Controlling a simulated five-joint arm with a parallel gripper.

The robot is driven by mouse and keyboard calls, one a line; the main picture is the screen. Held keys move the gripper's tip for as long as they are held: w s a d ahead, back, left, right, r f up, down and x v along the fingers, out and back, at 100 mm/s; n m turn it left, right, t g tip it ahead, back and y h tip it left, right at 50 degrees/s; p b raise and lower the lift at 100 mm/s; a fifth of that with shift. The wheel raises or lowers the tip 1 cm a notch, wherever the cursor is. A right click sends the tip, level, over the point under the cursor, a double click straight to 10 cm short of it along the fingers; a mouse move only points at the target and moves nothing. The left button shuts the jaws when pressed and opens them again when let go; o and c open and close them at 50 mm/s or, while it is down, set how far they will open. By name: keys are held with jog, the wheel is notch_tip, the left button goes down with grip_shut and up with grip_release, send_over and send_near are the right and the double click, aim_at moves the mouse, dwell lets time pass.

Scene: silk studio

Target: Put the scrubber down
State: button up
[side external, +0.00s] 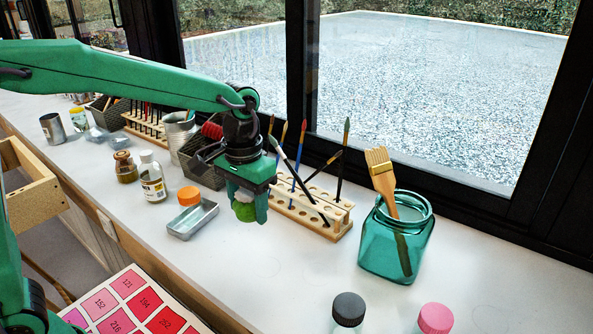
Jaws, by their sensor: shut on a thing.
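My gripper (248,198) is green and hangs above the white table, pointing down. It is shut on the scrubber (246,212), a small green piece that shows between and below the fingers. The scrubber appears to be held above the table, though the exact gap cannot be told from this view. Most of its upper part is hidden by the fingers.
A wooden brush rack (312,212) stands close on the right, then a teal glass jar (396,245) with a brush. The white table (270,275) in front is clear.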

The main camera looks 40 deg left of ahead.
send_over(241, 225)
notch_tip(241, 225, down, 7)
jog(key=shift+r, duration=0.15)
jog(key=shift+f, duration=2)
jog(key=shift+f, duration=0.1)
jog(key=o, duration=0.9)
jog(key=shift+o, duration=0.2)
notch_tip(241, 225, up, 12)
